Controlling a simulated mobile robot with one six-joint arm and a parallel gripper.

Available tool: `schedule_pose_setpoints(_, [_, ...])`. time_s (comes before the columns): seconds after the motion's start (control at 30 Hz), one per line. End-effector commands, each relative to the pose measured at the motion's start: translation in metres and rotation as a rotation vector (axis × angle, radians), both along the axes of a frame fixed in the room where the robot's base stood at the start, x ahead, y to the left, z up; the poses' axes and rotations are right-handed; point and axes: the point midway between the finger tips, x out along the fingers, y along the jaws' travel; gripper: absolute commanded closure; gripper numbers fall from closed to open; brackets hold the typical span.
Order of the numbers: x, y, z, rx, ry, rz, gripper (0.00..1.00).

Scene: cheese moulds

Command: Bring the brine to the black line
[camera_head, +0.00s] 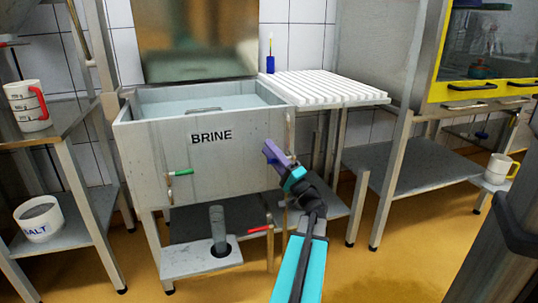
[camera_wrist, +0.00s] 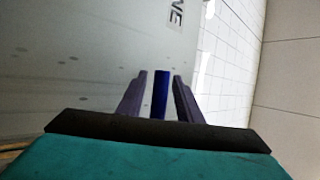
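The grey tank labelled BRINE (camera_head: 150,160) stands in the middle of the head view. Pale brine (camera_head: 205,101) fills it to a little below the rim. A short dark mark shows at the brine's near edge; I cannot tell if it is the black line. A green-handled tap (camera_head: 180,172) is on the tank's front, low at the left. My gripper (camera_head: 268,150) is in front of the tank's right part. In the wrist view its two purple fingers (camera_wrist: 160,76) are apart. A dark-blue bar (camera_wrist: 161,95) shows between them, with narrow gaps; I cannot tell its depth.
A drain pipe (camera_head: 217,230) and a red-handled valve (camera_head: 260,229) are below the tank. A white slatted rack (camera_head: 325,88) is to its right, a blue object (camera_head: 270,64) behind. Jugs (camera_head: 27,105) (camera_head: 499,168) and a salt tub (camera_head: 39,218) stand on side shelves.

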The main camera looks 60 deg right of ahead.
Motion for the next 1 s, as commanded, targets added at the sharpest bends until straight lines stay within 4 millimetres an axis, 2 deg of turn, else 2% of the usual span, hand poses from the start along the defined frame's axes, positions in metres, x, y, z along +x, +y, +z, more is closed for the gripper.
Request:
schedule_pose_setpoints(0.47, [-0.01, 0.001, -0.005, 0.002, 0.0, -0.006, 0.68])
schedule_pose_setpoints(1.0, [-0.067, 0.021, -0.041, 0.003, 0.0, -0.007, 0.68])
